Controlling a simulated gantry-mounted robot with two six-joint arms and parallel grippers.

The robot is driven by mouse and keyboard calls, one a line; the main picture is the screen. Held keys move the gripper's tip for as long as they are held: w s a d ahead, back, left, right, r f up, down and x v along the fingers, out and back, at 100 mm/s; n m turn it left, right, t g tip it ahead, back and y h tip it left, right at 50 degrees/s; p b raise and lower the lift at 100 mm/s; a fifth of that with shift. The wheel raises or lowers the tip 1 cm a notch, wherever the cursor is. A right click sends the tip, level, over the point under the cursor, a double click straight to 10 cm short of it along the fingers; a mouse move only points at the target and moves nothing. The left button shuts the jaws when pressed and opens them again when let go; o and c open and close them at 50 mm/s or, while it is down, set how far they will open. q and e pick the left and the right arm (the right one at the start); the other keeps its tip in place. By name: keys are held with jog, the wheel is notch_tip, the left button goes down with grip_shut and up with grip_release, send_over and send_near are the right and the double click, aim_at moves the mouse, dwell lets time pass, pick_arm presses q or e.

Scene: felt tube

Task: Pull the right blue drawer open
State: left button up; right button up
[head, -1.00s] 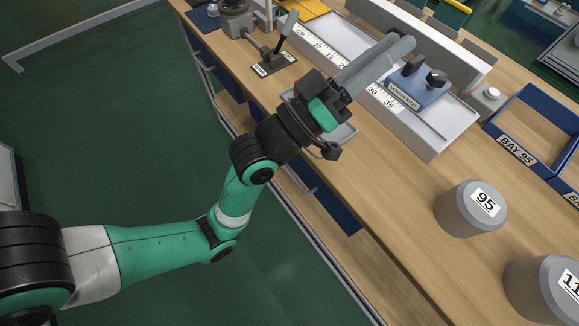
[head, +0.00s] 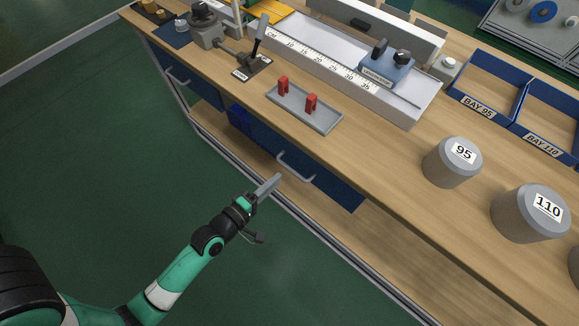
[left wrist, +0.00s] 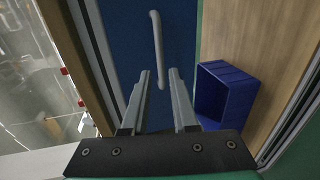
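The right blue drawer (head: 335,192) is under the bench top, and its front looks shut. Its pale bar handle (head: 295,168) sticks out from the front. My left gripper (head: 276,179) is just in front of the handle, apparently apart from it. In the left wrist view the two fingers of my left gripper (left wrist: 158,75) are parted and empty. The handle (left wrist: 156,40) runs up and down there against the blue drawer front (left wrist: 180,40), its lower end lined up between the fingers. My right gripper is not in view.
A small blue bin (left wrist: 227,92) stands in the shelf space beside the drawer. The left blue drawer (head: 180,72) has its own handle. On the bench are a grey tray (head: 318,122) with red pieces and grey cylinders marked 95 (head: 450,165) and 110 (head: 528,215). The floor before the bench is clear.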

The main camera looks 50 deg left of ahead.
aim_at(289, 168)
pick_arm(q)
jog(key=b+x, duration=0.1)
jog(key=x, duration=0.6)
jog(key=shift+w+b, duration=0.15)
jog(key=shift+b, duration=0.2)
grip_shut()
dwell(0.9)
